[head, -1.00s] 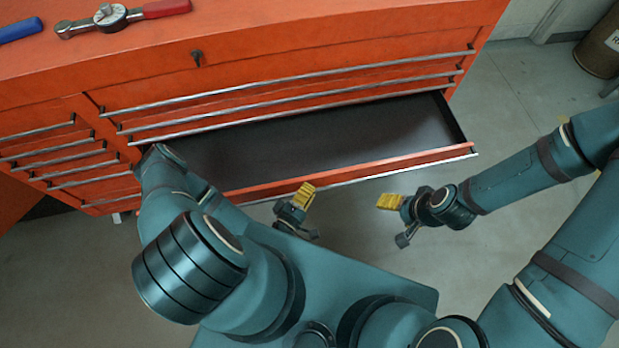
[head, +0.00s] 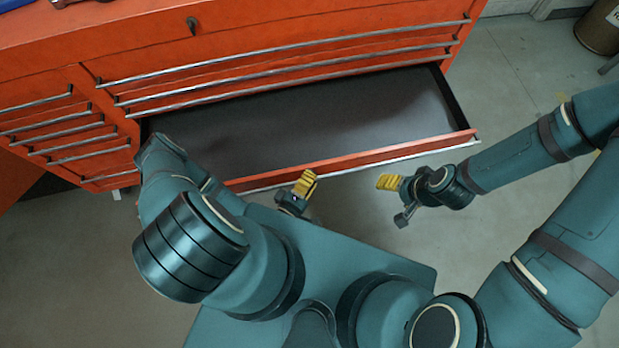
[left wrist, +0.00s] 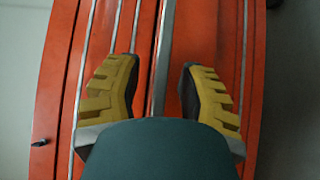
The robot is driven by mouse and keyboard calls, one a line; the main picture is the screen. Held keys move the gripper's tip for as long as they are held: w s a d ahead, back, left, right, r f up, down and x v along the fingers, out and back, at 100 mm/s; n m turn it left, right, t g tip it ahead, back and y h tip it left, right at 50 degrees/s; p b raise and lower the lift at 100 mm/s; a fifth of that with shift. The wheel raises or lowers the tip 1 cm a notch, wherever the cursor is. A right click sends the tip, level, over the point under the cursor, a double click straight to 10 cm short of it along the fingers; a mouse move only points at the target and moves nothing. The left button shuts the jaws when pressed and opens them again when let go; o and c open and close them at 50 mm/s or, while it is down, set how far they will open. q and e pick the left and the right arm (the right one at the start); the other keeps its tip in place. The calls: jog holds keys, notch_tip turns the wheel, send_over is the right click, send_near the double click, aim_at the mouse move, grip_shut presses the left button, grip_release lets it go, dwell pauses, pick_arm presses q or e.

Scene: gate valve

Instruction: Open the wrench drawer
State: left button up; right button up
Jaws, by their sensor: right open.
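The wrench drawer (head: 300,120) is the lowest wide drawer of the orange tool chest. It stands well out, and its dark grey interior looks empty where visible. Its front (head: 400,155) has a silver bar handle along it. My left gripper (head: 305,183) is at this front, near its middle. In the left wrist view its yellow-padded fingers (left wrist: 160,92) are spread apart, with a silver bar (left wrist: 163,50) running between them. I see no finger closed on the bar. My right gripper (head: 390,184) is open and empty, in front of the drawer's right part. My left arm hides the drawer's left front corner.
Closed drawers with silver bars (head: 285,50) lie above, and a stack of smaller ones (head: 60,125) is at the left. A brown drum (head: 602,30) stands at the far right. Grey floor (head: 525,65) is clear right of the chest.

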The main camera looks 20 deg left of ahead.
pick_arm(q)
jog(key=shift+s+a, duration=0.1)
jog(key=s+a, duration=0.2)
jog(key=s, duration=0.9)
jog(key=shift+s, duration=0.3)
jog(key=shift+a, duration=0.1)
